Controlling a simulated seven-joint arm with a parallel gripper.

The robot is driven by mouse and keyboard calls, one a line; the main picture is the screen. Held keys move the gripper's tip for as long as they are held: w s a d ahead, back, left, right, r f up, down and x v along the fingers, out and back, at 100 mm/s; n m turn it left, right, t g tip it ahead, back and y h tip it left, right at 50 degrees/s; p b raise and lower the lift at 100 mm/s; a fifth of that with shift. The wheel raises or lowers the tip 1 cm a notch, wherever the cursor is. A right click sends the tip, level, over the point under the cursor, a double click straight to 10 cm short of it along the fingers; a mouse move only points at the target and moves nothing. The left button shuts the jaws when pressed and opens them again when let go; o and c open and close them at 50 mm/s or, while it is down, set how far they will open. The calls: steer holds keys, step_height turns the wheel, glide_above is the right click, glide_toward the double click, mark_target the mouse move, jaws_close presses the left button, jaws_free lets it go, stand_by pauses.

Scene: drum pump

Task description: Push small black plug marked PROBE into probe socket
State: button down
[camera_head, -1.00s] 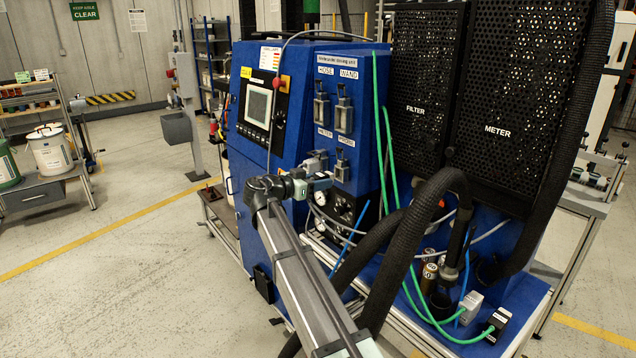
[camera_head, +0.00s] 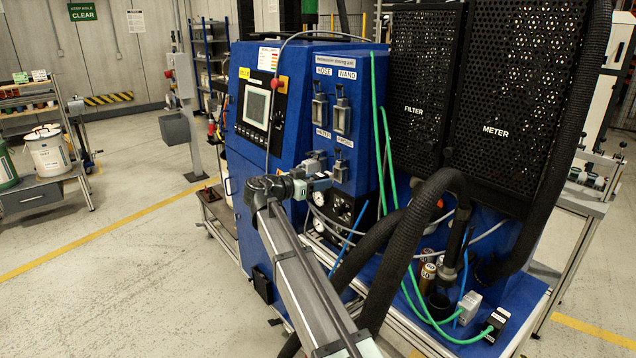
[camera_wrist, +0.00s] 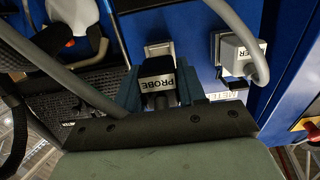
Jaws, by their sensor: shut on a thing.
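The small black plug marked PROBE (camera_wrist: 157,79) is in my gripper, between two blue-grey fingers in the wrist view. My gripper (camera_head: 326,181) is shut on it, in front of the probe socket (camera_head: 341,165) on the blue cabinet. In the wrist view the socket's pale metal part (camera_wrist: 158,49) shows directly beyond the plug, lined up with it. The plug's front end is hidden, so I cannot tell how deep it sits. In the head view the gripper hides the plug.
A grey plug (camera_wrist: 238,54) with a grey cable sits in the meter socket beside the probe socket. The hose socket (camera_head: 320,109) and wand socket (camera_head: 342,116) are above. A grey plug (camera_head: 469,307) and black plug (camera_head: 496,322) lie on the blue deck. Thick black hoses (camera_head: 400,245) rise close right of my arm.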

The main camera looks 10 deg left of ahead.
steer(key=shift+r+x, duration=0.15)
steer(key=shift+x, duration=0.85)
steer(key=shift+r+x, duration=0.15)
steer(key=shift+x, duration=0.85)
stand_by(1.9)
steer(key=c, duration=0.6)
jaws_free()
steer(key=shift+o, duration=0.2)
steer(key=shift+a, duration=0.1)
steer(key=v, duration=0.9)
stand_by(0.3)
